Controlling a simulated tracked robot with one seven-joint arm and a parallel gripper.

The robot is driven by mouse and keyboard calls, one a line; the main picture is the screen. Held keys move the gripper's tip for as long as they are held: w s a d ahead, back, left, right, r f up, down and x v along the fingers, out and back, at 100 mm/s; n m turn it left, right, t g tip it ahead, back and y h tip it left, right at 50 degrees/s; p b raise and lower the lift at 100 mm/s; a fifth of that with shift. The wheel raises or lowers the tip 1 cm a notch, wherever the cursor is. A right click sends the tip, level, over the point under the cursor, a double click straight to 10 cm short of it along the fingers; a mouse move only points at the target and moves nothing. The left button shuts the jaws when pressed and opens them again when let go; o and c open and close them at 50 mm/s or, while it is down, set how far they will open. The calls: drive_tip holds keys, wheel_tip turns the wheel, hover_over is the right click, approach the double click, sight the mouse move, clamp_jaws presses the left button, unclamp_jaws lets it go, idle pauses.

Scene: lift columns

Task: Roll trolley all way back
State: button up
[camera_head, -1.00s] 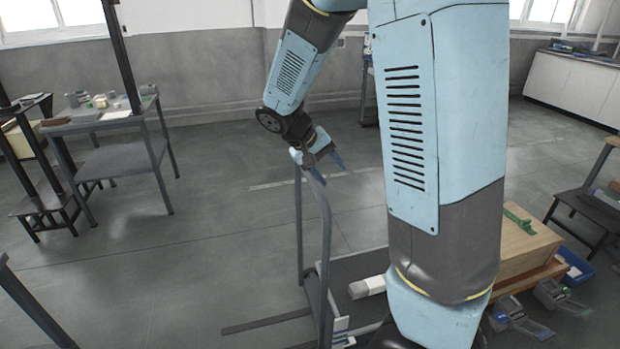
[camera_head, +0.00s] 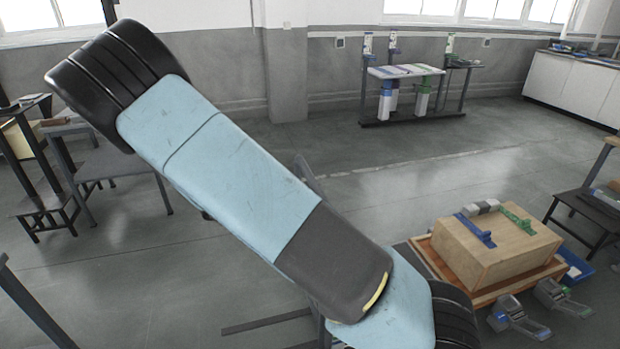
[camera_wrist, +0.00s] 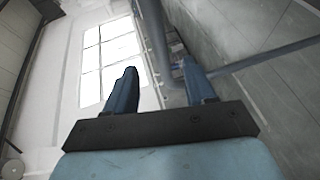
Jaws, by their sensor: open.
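The trolley is mostly hidden behind my arm in the head view. A short grey length of its handle (camera_head: 309,176) rises above my arm, and part of its dark deck (camera_head: 405,254) seems to show beside the wooden box. In the wrist view my gripper (camera_wrist: 160,84) is open, its two blue fingers apart with nothing clamped. A grey handle tube (camera_wrist: 153,40) runs down into the view near the gap between the fingers. A second grey bar (camera_wrist: 265,57) slants off to the right. I cannot tell whether the tube lies between the fingertips. The head view hides my gripper.
A wooden box (camera_head: 485,262) with blue and green clamps sits in an orange-brown tray (camera_head: 428,262). Grey devices (camera_head: 515,318) lie on the floor before it. A bench with columns (camera_head: 405,71) stands at the back wall. The middle floor is clear.

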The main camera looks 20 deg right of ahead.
drive_tip(key=x, duration=1.3)
drive_tip(key=shift+w+d, duration=0.25)
drive_tip(key=shift+w, duration=0.05)
drive_tip(key=shift+f, duration=0.1)
clamp_jaws()
